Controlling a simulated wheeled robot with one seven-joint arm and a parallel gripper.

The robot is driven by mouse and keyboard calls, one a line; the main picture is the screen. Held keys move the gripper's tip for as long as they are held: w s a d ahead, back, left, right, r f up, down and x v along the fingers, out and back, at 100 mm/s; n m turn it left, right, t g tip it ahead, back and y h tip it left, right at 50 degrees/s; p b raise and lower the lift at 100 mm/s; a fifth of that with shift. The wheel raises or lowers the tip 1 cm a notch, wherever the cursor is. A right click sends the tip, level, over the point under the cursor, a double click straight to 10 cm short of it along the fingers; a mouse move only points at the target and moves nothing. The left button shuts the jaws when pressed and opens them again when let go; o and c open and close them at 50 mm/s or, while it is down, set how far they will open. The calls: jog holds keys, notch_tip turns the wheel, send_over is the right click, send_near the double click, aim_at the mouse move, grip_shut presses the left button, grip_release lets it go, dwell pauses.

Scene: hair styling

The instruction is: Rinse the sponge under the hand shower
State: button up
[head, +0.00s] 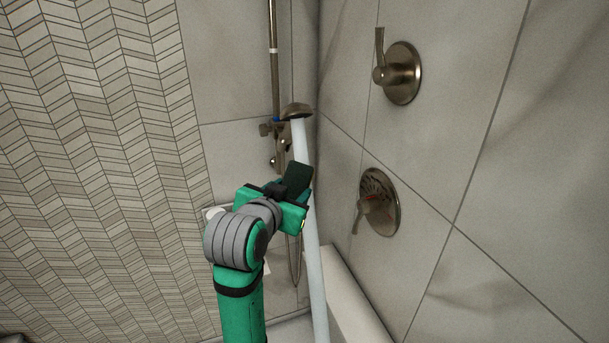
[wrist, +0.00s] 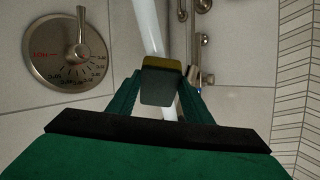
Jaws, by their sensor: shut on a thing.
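The sponge (wrist: 163,88) is held between the fingers of my gripper (wrist: 161,92) in the wrist view, with a yellow top edge and a dark grey-green face. In the head view the sponge (head: 298,177) shows as a dark block at the end of my gripper (head: 288,197). The hand shower (head: 296,111) is on its rail above, and a pale water stream (head: 314,260) runs down from it. The sponge overlaps the stream in both views; the stream (wrist: 147,25) passes behind it in the wrist view. I cannot tell whether they touch.
Two round metal controls, an upper valve (head: 399,73) and a lower valve (head: 378,202), stick out from the right wall. The shower rail (head: 274,60) and a hanging hose (head: 294,262) are close behind my gripper. A white tub edge (head: 352,300) lies below.

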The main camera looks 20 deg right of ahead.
aim_at(295, 196)
jog(key=shift+s+a, duration=0.25)
jog(key=shift+s, duration=0.05)
jog(key=shift+s+a, duration=0.3)
jog(key=shift+s, duration=0.55)
jog(key=shift+s+a, duration=0.25)
jog(key=shift+s, duration=0.6)
jog(key=shift+a, duration=0.15)
jog(key=shift+s+d, duration=0.1)
jog(key=shift+d, duration=0.15)
jog(key=shift+a, duration=0.45)
jog(key=shift+d, duration=0.3)
